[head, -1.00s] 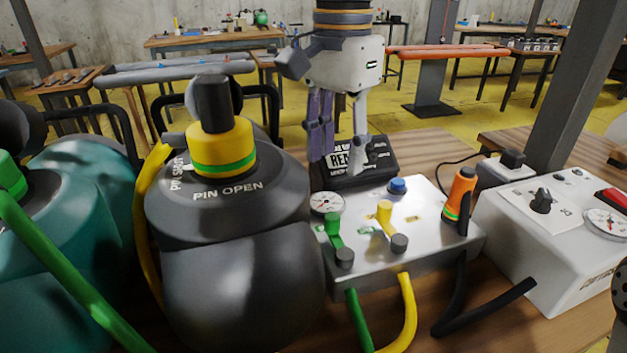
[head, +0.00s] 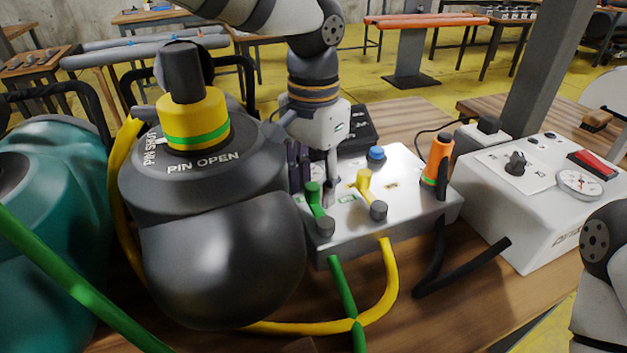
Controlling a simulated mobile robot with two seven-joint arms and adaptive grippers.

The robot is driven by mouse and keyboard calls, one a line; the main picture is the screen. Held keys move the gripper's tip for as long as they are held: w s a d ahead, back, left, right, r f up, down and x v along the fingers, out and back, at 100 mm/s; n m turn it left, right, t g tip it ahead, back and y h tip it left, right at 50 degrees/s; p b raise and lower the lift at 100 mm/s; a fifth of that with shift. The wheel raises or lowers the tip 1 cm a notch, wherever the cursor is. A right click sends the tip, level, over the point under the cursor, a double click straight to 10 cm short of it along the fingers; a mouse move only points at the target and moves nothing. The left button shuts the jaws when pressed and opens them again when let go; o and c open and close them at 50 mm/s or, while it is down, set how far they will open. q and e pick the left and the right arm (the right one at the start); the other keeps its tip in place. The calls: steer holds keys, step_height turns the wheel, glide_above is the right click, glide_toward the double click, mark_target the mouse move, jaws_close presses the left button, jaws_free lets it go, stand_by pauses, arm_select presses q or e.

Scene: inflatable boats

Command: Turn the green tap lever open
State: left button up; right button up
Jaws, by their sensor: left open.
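The green tap lever (head: 313,197) stands on the left part of the white tap box (head: 352,222), with a dark round knob (head: 326,226) at its front end. My left gripper (head: 314,186) points down with its fingers apart, at the back left of the box, close behind the green lever. One finger is at the box's left edge and the other is just behind the lever. I cannot tell whether either touches it. The gripper hides the box's back-left corner. My right gripper is out of view; only part of my right arm shows at the right edge.
A yellow lever (head: 366,187), a blue knob (head: 376,154) and an orange-handled piece (head: 437,160) are on or beside the box. A black boat bundle (head: 222,265) stands close on the left. A white gauge box (head: 540,200) is on the right. Green and yellow hoses run in front.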

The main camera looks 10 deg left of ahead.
arm_select(q)
jaws_close()
steer(key=shift+w+d+m, duration=0.1)
steer(key=shift+m, duration=0.2)
steer(key=shift+w+d+r+m, duration=0.15)
steer(key=shift+d+m, duration=0.25)
steer(key=shift+m, duration=0.5)
steer(key=m, duration=0.1)
steer(key=d+m, duration=0.1)
steer(key=shift+w+d+m+p, duration=0.2)
steer(key=shift+m+p, duration=0.1)
steer(key=shift+m, duration=0.1)
steer(key=m, duration=0.1)
steer(key=d+m, duration=0.1)
steer(key=m, duration=0.1)
steer(key=shift+d, duration=0.25)
steer(key=shift+s+d+f+m, duration=0.15)
steer(key=shift+d+m, duration=0.25)
steer(key=shift+m, duration=0.55)
steer(key=shift+s+d+f+m, duration=0.1)
steer(key=shift+s+d+m, duration=0.2)
steer(key=shift+m, duration=0.65)
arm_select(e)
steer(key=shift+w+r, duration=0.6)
arm_select(q)
steer(key=shift+d, duration=0.1)
